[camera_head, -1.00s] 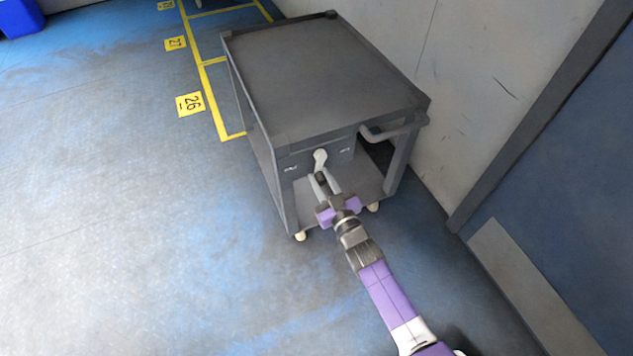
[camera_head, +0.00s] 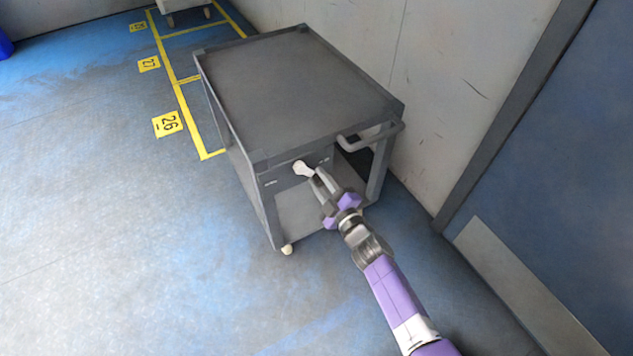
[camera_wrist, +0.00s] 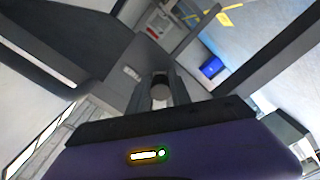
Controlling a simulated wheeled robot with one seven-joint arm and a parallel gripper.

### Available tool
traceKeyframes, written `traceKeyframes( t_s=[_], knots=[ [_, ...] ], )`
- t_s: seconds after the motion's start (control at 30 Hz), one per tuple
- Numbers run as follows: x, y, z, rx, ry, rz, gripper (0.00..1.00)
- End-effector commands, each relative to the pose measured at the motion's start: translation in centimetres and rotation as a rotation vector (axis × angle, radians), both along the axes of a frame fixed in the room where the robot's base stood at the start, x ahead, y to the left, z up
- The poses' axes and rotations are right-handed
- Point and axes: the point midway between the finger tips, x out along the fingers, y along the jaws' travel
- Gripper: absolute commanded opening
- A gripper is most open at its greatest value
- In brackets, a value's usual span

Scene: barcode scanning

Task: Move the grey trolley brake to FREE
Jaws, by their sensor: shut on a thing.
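The grey trolley (camera_head: 305,85) stands against the wall, with a flat top and a lower shelf. Its brake lever (camera_head: 303,168) is a pale handle on the small front panel (camera_head: 280,181) under the top. My gripper (camera_head: 317,178) is shut on the lever's end. The lever now slants down to the right. In the wrist view the round dark lever end (camera_wrist: 159,90) sits between my fingers. The panel's labels are too small to read in the head view.
A push handle (camera_head: 372,137) sticks out at the trolley's right front. A wall stands behind and a blue door (camera_head: 560,170) is at the right. Yellow floor bays with number plates (camera_head: 167,124) lie at the left. Another trolley (camera_head: 185,8) is at the back.

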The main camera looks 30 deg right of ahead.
Motion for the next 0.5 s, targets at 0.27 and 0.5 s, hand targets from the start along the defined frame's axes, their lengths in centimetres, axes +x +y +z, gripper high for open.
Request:
traceKeyframes(
  t_s=[0.27, 0.5],
  knots=[
    [-0.21, -0.65, -0.13, -0.076, 0.009, -0.007, 0.0],
    [-0.17, -0.73, 0.04, -0.089, 0.007, -0.006, 0.0]
  ],
)
